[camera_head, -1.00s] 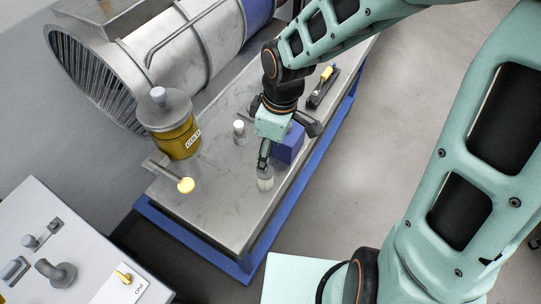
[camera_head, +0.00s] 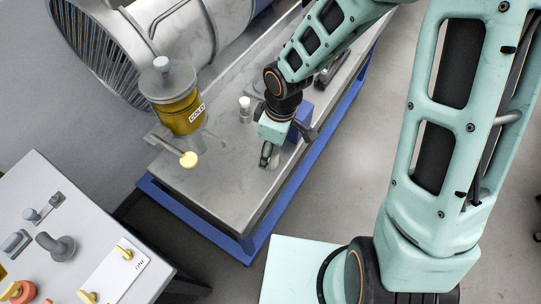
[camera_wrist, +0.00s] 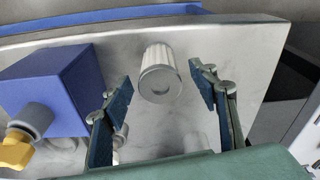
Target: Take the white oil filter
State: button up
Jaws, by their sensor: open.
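The white oil filter (camera_wrist: 157,58) is a pleated white cylinder with a grey round end cap. In the wrist view it stands on the metal table top, at the upper middle. My gripper (camera_wrist: 162,95) is open, one finger to the left and one to the right of the filter.
A blue box (camera_wrist: 62,92) with a grey and yellow knob stands left of my gripper in the wrist view. A gold canister (camera_head: 181,112), a small white-topped cylinder (camera_head: 245,110) and a yellow-ended handle (camera_head: 188,159) stand on the table (camera_head: 215,195). A large metal engine (camera_head: 165,40) lies behind.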

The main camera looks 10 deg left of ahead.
jog(key=shift+c, duration=0.3)
jog(key=c, duration=1.1)
jog(key=shift+r, duration=0.1)
